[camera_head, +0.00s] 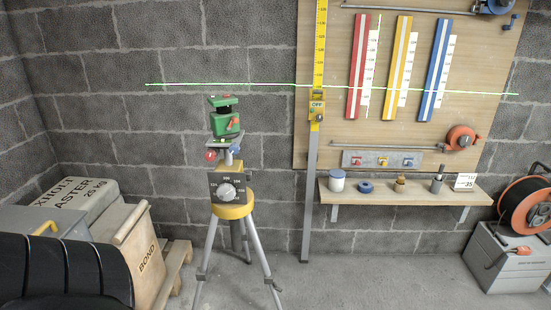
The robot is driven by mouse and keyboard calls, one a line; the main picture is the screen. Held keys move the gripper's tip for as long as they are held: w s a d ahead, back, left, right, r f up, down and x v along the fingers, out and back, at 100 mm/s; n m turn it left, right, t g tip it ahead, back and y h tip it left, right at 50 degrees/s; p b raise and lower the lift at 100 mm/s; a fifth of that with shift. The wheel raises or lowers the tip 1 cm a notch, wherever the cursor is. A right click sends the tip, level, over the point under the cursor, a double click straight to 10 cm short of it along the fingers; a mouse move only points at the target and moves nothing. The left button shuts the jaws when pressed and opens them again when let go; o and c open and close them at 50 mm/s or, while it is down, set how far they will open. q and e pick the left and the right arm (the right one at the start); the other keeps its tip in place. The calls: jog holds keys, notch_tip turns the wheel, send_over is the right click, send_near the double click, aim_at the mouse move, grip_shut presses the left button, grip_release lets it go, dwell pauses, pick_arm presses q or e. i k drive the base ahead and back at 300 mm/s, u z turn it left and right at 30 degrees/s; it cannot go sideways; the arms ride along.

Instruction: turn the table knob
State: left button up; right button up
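A yellow-topped tripod (233,211) stands on the floor left of centre. Its dark dial plate carries numbers and a round pale knob (227,191) with a pointer. Above it, a small grey table (231,142) supports a green laser level (224,119). I cannot tell which of these is the table knob. Nothing touches the knobs. Neither of my grippers is in view.
A tall measuring staff (310,190) stands right of the tripod, before a wooden wall board (340,80). A shelf (400,197) holds small jars. A grey crate with an orange reel (510,255) is right. A box (138,255) on a pallet and a large black ribbed form crowd the left.

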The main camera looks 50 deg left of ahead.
aim_at(234, 149)
jog(key=u, duration=0.35)
jog(key=i, duration=1.2)
jog(key=u, duration=0.9)
